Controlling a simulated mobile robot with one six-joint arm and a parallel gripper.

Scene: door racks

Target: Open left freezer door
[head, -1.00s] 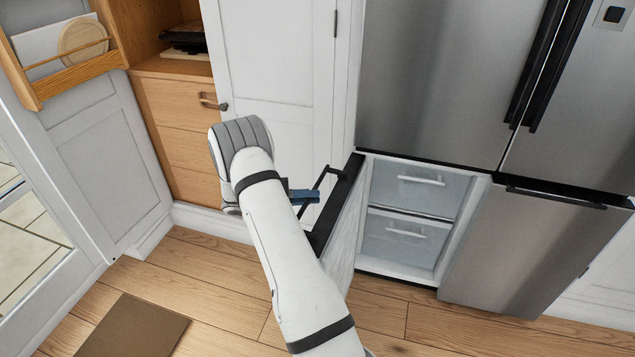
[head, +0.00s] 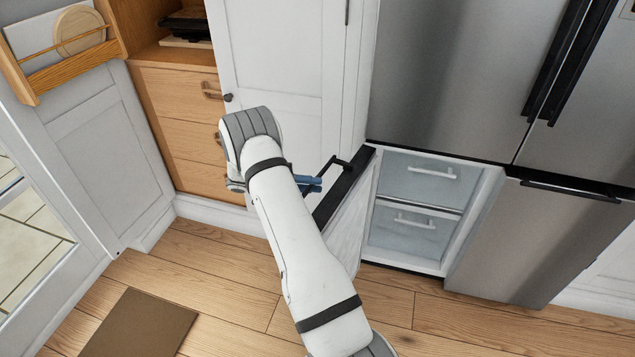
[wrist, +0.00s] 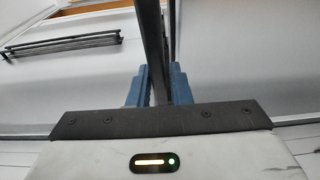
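The left freezer door (head: 349,222) stands wide open, swung out to the left of its compartment. Its dark top edge (head: 345,185) and black bar handle (head: 337,166) face the white cabinet. My gripper (head: 312,184) is at the handle, with its blue fingers partly hidden behind my white arm. In the wrist view, my gripper (wrist: 160,86) has one blue finger on each side of the dark handle bar (wrist: 158,60), which fills the gap between them. The open left freezer compartment (head: 409,250) shows two clear-fronted drawers.
The right freezer door (head: 535,245) is shut, with a dark handle on its top edge. The white cabinet (head: 285,70) stands close behind my gripper. Wooden drawers (head: 185,115) and a grey-white door panel (head: 100,160) are at left. A brown mat (head: 138,325) lies on otherwise clear floor.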

